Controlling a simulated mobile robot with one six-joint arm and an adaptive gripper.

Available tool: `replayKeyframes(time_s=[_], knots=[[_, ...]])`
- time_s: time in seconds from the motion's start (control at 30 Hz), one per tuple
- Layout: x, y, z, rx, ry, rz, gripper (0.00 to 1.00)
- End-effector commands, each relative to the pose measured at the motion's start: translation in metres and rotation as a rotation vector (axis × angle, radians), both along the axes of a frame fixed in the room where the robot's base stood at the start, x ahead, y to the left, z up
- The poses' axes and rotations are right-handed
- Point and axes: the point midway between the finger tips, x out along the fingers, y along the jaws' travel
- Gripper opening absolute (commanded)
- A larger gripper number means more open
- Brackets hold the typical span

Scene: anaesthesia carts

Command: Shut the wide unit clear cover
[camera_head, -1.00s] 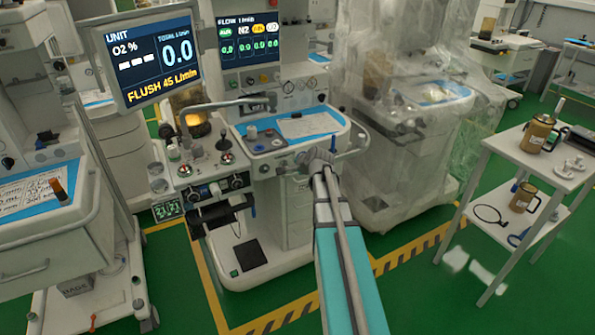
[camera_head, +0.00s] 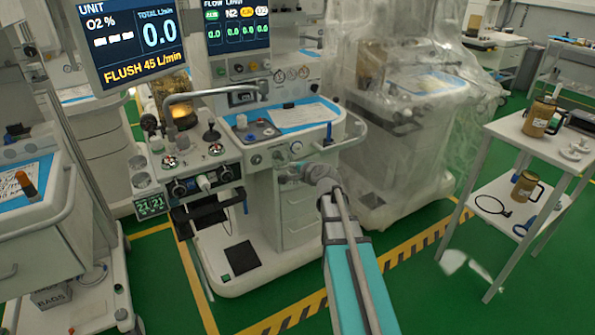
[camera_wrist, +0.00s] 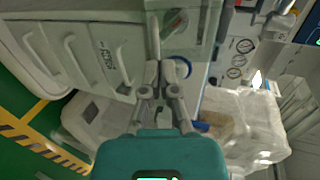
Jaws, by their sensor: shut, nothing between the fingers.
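My gripper (camera_wrist: 163,70) is shut and empty in the wrist view. In the head view my gripper (camera_head: 288,173) is small, in front of the anaesthesia unit (camera_head: 300,222), below its worktop and near the upper drawers. I cannot clearly pick out a clear cover on this unit, or tell whether it is open. In the wrist view a pale, see-through-looking panel (camera_wrist: 200,22) lies just beyond the fingertips; I cannot tell whether it is the cover or whether the fingers touch it. The unit's drawer fronts (camera_wrist: 85,50) show at left there.
A curved handle rail (camera_head: 352,138) sticks out from the worktop's right end. A unit draped in clear plastic (camera_head: 415,130) stands behind at right. A white trolley (camera_head: 500,135) with jugs stands further right. Green floor (camera_head: 425,285) is open between them.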

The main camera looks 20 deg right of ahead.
Motion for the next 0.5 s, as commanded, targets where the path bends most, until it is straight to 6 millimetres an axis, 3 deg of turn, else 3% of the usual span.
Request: replayKeyframes(time_s=[0.5], knots=[[0.018, 0.020, -0.036, 0.001, -0.006, 0.023, 0.00]])
